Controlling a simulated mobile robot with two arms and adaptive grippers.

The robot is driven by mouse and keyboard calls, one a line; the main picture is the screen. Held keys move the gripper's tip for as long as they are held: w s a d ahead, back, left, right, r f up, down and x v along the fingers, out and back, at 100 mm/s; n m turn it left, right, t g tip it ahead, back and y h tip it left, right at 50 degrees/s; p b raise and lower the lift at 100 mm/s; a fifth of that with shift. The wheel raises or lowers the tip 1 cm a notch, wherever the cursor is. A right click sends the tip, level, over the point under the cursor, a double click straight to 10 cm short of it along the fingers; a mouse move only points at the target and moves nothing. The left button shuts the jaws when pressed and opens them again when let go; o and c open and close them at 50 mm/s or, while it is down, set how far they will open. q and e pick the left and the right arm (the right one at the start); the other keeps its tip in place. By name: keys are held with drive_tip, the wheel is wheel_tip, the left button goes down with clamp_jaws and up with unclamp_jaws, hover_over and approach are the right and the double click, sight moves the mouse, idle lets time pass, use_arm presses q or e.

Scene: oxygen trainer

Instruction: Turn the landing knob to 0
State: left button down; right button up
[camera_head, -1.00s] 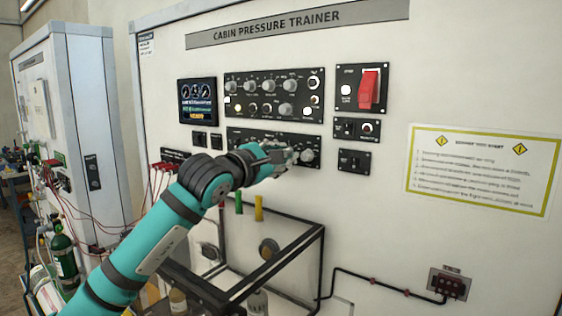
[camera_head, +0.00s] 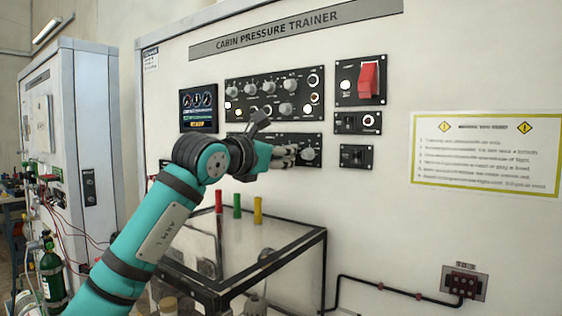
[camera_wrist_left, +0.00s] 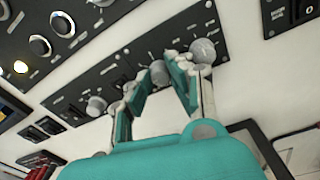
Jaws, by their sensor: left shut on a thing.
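The lower black knob panel (camera_head: 285,138) is on the white trainer wall. Its grey knobs show in the left wrist view: a left knob (camera_wrist_left: 96,106), a middle knob (camera_wrist_left: 159,72) and a right knob (camera_wrist_left: 202,50). The labels are too small to read, so I cannot tell by its label which one is the landing knob. My left gripper (camera_head: 288,155) is at this panel, its fingers closed around the middle knob. The right knob (camera_head: 308,154) is just beside the fingers. My right gripper is not in view.
Above is a larger knob panel (camera_head: 275,95), with a red guarded switch (camera_head: 369,80) to its right. Small switch panels (camera_head: 357,123) sit to the right of the lower panel. A clear black-framed box (camera_head: 265,243) juts out below my arm.

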use_arm(q)
drive_tip(key=shift+f, duration=0.1)
idle(0.3)
drive_tip(key=c, duration=1.2)
unclamp_jaws()
drive_tip(key=v, duration=1.2)
drive_tip(key=shift+d, duration=0.1)
